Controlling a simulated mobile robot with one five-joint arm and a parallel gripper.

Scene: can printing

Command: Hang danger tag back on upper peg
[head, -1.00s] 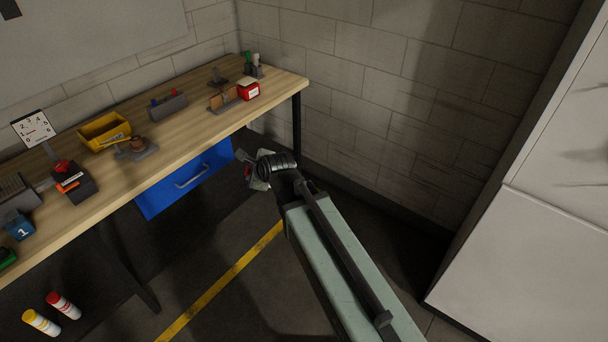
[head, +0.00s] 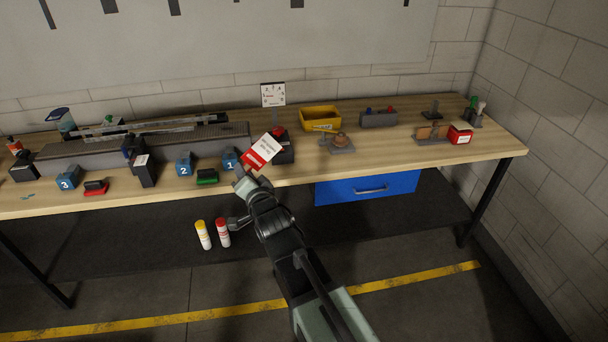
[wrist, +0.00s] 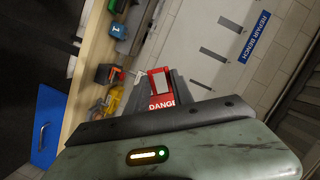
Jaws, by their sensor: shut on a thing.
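My gripper (head: 243,183) is shut on the danger tag (head: 262,152), a red and white card held up in front of the bench's front edge, near the blue block marked 1. In the wrist view the tag (wrist: 161,103) shows between the fingers of my gripper (wrist: 168,88), with part of the word DANGER readable on its red band. The tag is tilted. A grey wall board (head: 230,45) with several dark marks along the top stands behind the bench. I cannot make out the upper peg.
The wooden bench (head: 400,153) carries a yellow bin (head: 320,118), a small dial sign (head: 273,95), numbered blue blocks (head: 184,164) and a long grey rail machine (head: 80,150). A blue drawer (head: 345,190) hangs below. Two bottles (head: 222,233) stand on the low shelf. The floor in front is clear.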

